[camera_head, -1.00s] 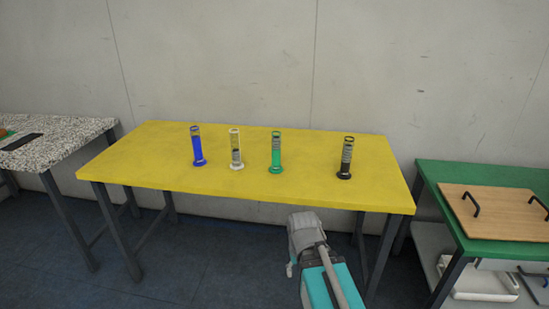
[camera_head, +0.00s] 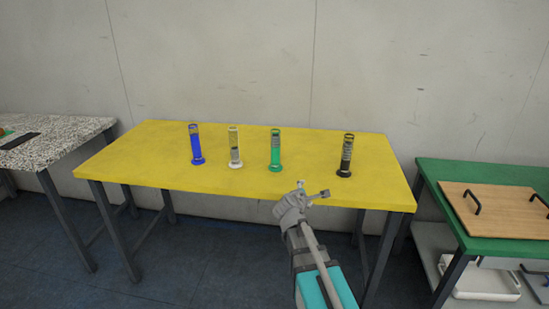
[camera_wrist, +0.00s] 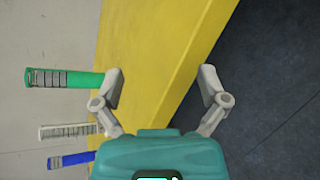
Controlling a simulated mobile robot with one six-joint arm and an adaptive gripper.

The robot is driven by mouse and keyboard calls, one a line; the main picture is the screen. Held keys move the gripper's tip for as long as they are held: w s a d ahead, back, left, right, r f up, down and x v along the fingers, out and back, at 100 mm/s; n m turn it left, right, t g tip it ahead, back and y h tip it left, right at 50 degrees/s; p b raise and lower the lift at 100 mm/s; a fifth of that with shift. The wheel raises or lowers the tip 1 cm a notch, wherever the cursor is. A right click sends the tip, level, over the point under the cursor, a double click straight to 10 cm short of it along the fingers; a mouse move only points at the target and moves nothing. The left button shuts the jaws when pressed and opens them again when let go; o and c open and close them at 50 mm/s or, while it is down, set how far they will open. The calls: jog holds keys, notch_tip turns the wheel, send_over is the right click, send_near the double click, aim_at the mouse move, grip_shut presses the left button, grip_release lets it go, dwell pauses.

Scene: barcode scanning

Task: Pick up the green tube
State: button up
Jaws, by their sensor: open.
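The green tube (camera_head: 275,150) stands upright on the yellow table (camera_head: 140,158), third from the left in a row of tubes. In the wrist view the green tube (camera_wrist: 65,79) lies sideways in the picture, left of my gripper (camera_wrist: 163,86). My gripper's fingers are spread wide with nothing between them. In the head view my gripper (camera_head: 312,191) is at the table's front edge, in front of and to the right of the green tube, apart from it.
A blue tube (camera_head: 196,146) and a white tube (camera_head: 235,148) stand left of the green one. A black tube (camera_head: 346,156) stands to its right. A green side table (camera_head: 440,200) with a wooden board (camera_head: 505,212) is at the right. The table's front strip is clear.

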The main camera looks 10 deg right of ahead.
aim_at(275, 153)
jog(key=w+a+r+n+t, duration=0.1)
jog(key=w+n, duration=0.1)
jog(key=n, duration=0.1)
jog(key=w+a+r+n+t+y, duration=0.1)
jog(key=n, duration=0.2)
jog(key=w+a+r+n+t, duration=0.1)
jog(key=w+a+n+t, duration=0.1)
jog(key=n, duration=0.1)
jog(key=shift+w+r+y+b, duration=0.35)
jog(key=shift+r+y, duration=0.05)
jog(key=a+n+y, duration=0.1)
jog(key=n, duration=0.1)
jog(key=w+a+r+n+t+y, duration=0.1)
jog(key=n, duration=0.1)
jog(key=w+a+n+t+y, duration=0.1)
jog(key=a+n, duration=0.1)
jog(key=shift+w+r+n, duration=0.15)
jog(key=shift+w+n, duration=0.05)
jog(key=shift+n, duration=0.1)
jog(key=shift+w+a+r+n+y, duration=0.1)
jog(key=shift+w+a+n+y, duration=0.15)
jog(key=shift+a+n, duration=0.45)
jog(key=shift+d, duration=0.2)
jog(key=w, duration=0.5)
jog(key=w+d, duration=0.1)
jog(key=w, duration=0.2)
jog(key=shift+w, duration=0.2)
jog(key=shift+d, duration=0.1)
